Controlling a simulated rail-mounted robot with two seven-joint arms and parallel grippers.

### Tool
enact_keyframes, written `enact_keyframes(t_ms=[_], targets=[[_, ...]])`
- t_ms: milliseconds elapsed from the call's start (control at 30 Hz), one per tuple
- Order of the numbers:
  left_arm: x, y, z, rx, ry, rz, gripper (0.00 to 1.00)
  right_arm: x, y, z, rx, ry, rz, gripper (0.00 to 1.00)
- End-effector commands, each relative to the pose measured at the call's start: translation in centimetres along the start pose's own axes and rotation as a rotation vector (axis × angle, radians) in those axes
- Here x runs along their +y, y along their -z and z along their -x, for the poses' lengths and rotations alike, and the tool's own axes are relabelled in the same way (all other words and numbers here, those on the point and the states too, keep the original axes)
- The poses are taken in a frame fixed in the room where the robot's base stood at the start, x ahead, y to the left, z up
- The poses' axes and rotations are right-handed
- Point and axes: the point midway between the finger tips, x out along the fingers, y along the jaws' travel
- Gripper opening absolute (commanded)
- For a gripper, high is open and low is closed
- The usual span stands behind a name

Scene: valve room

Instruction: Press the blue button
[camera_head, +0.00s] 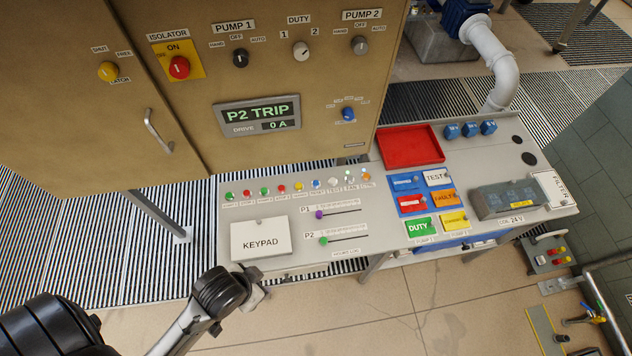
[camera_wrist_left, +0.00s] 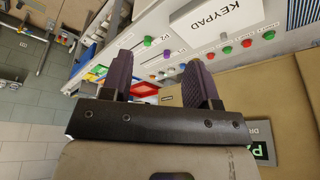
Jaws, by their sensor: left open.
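The blue button (camera_head: 316,184) is a small round cap in the row of coloured buttons on the grey console, between a yellow button (camera_head: 298,187) and a white one (camera_head: 332,182). In the left wrist view it is too small and close to the finger to make out surely. My left gripper (camera_head: 258,290) is at the console's front edge, below the keypad box and well short of the button row. In the left wrist view its two dark fingers (camera_wrist_left: 158,80) are apart with nothing between them. My right gripper is in neither view.
The raised keypad box (camera_head: 261,239) stands at the console's front left. Slider knobs, one purple (camera_head: 320,214) and one green (camera_head: 323,240), lie in front of the buttons. A brown cabinet (camera_head: 190,110) with switches rises behind. A red tray (camera_head: 410,147) is on the right.

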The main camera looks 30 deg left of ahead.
Motion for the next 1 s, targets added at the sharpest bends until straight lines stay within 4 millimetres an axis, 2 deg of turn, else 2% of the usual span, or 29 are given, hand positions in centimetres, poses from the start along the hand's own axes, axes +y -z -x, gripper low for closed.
enact_keyframes(t_ms=[67, 567, 1000], targets=[[0.0, 0.0, 0.0, 0.0, 0.0, 0.0, 0.47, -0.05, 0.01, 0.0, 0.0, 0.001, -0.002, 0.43], [0.0, 0.0, -0.01, 0.0, 0.0, 0.0, 0.0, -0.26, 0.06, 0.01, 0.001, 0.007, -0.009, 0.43], [0.0, 0.0, -0.01, 0.0, 0.0, 0.0, 0.0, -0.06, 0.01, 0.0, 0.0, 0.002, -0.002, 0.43]])
